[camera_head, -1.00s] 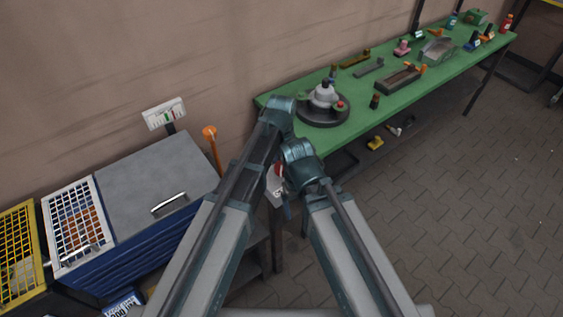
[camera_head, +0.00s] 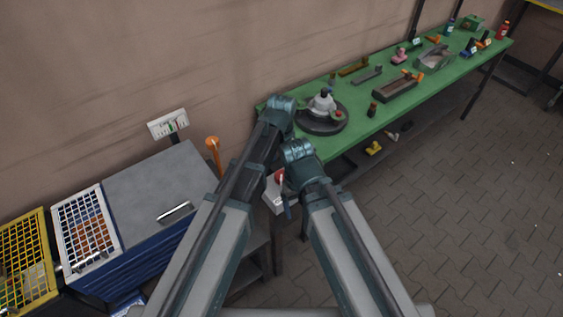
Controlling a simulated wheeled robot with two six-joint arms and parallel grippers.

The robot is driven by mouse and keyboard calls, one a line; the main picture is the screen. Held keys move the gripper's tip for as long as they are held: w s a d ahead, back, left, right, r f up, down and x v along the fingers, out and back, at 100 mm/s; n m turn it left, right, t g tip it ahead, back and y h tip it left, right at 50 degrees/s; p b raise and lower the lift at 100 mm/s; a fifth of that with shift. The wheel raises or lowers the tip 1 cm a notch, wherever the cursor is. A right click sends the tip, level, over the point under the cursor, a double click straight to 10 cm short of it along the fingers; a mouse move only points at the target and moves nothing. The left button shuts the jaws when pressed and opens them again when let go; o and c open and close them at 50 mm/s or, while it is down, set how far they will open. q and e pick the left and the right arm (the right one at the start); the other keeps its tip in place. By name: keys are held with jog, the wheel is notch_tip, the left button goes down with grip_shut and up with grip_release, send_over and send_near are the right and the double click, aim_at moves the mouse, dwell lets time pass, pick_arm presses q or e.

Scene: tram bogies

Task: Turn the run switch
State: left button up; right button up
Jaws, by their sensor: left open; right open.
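I cannot make out a switch marked as the run switch. A small pale box with a red part (camera_head: 273,196) shows partly between my arms, below the bench's near end, with a dark blue piece beside it. It is partly covered by my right arm. My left arm comes in from the left, and its teal end joint lies by the bench's near corner. My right arm's teal joint lies lower and to the right. The fingers of both grippers are hidden from this view, and I see nothing held.
A green bench (camera_head: 345,140) runs to the upper right with a round dark fixture (camera_head: 322,122) and several tools. At left are a grey-topped blue cabinet (camera_head: 150,190), a white gauge panel (camera_head: 168,124), an orange-topped post (camera_head: 213,145) and mesh crates. Paved floor (camera_head: 440,210) is free at right.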

aim_at(282, 174)
pick_arm(q)
notch_tip(282, 174, up, 9)
jog(key=p, duration=0.7)
jog(key=shift+p, duration=0.35)
jog(key=shift+f, duration=0.2)
notch_tip(282, 174, down, 13)
jog(key=b, duration=1.3)
jog(key=shift+f, duration=0.1)
